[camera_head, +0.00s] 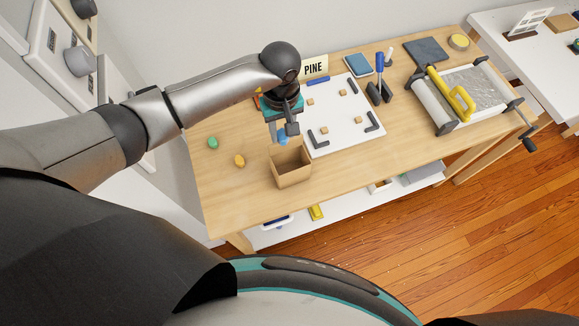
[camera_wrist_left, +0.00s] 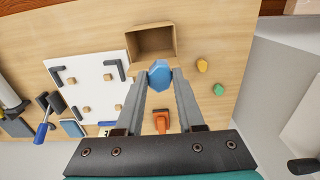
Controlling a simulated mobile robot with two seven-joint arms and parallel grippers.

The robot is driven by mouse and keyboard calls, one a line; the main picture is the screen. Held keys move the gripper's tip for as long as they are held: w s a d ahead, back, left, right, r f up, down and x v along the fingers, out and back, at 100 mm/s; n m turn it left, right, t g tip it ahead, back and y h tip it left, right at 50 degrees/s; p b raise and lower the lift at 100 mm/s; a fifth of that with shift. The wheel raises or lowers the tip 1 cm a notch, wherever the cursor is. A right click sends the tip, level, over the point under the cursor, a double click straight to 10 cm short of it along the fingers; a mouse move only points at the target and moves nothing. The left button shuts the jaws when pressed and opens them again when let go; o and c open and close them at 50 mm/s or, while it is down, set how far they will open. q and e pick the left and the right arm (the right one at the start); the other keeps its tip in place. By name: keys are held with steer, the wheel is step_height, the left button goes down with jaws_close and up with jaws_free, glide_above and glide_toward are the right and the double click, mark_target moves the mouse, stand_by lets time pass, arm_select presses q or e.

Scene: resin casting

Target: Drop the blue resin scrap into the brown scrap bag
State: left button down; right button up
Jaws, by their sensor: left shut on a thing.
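The blue resin scrap (camera_wrist_left: 160,74) is between the fingertips of my left gripper (camera_wrist_left: 160,80), which is shut on it. In the head view the blue scrap (camera_head: 283,139) hangs below my left gripper (camera_head: 284,131), just above or behind the back rim of the brown scrap bag (camera_head: 291,176). The bag stands open-topped near the table's front edge. In the left wrist view the bag (camera_wrist_left: 153,43) lies just beyond the scrap, and its visible inside looks empty. My right gripper is not in view.
A green scrap (camera_head: 213,143) and an orange scrap (camera_head: 239,160) lie left of the bag. A white board (camera_head: 345,133) with small blocks and dark corner brackets lies to the right. A roller press (camera_head: 465,95) stands further right. An orange object (camera_wrist_left: 161,122) lies below my left gripper.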

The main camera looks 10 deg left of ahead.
arm_select(q)
steer(key=c, duration=0.9)
jaws_free()
steer(key=o, duration=0.5)
steer(key=shift+c, duration=0.2)
step_height(320, 180, up, 15)
steer(key=b, duration=0.1)
steer(key=shift+b, duration=0.3)
